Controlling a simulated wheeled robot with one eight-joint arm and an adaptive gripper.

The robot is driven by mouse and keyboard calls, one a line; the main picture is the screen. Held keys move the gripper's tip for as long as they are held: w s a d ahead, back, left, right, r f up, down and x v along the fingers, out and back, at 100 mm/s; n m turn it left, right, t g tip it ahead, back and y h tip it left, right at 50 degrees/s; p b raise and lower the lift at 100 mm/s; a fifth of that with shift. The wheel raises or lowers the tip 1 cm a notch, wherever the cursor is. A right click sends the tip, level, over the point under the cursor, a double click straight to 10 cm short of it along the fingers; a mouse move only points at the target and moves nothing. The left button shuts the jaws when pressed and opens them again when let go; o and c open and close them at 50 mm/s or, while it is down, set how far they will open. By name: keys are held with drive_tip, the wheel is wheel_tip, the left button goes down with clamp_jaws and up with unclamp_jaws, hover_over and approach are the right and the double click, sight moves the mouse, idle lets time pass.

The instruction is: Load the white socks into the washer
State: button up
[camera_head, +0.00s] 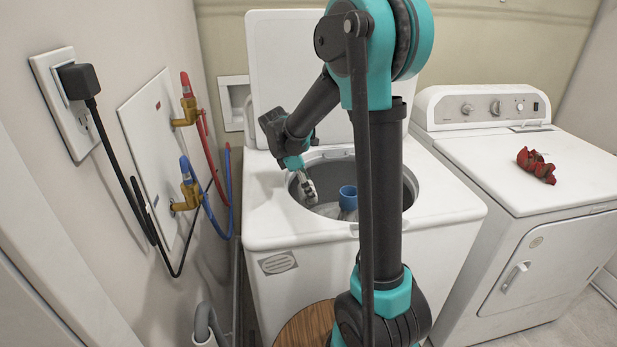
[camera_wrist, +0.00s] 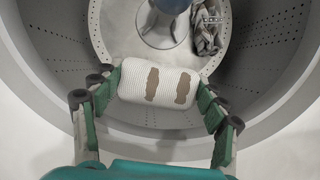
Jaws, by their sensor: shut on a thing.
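My gripper (camera_wrist: 160,98) is shut on a rolled white sock bundle (camera_wrist: 133,82) with two brown marks. In the wrist view the bundle lies between the green fingers, above the open drum (camera_wrist: 268,60). In the head view my gripper (camera_head: 305,190) reaches into the round opening of the top-loading washer (camera_head: 300,225) at its left side. The held bundle is hard to make out there. The washer's lid (camera_head: 290,50) stands open.
A blue-topped agitator (camera_head: 348,195) stands in the drum centre. A grey patterned cloth bundle (camera_wrist: 208,28) lies on the drum floor beside it. A red bundle (camera_head: 536,165) lies on the dryer (camera_head: 500,165) at right. Red and blue hoses (camera_head: 226,190) run along the left wall.

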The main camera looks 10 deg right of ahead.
drive_tip(key=shift+f, duration=0.55)
drive_tip(key=o, duration=1.2)
wheel_tip(320, 180, up, 12)
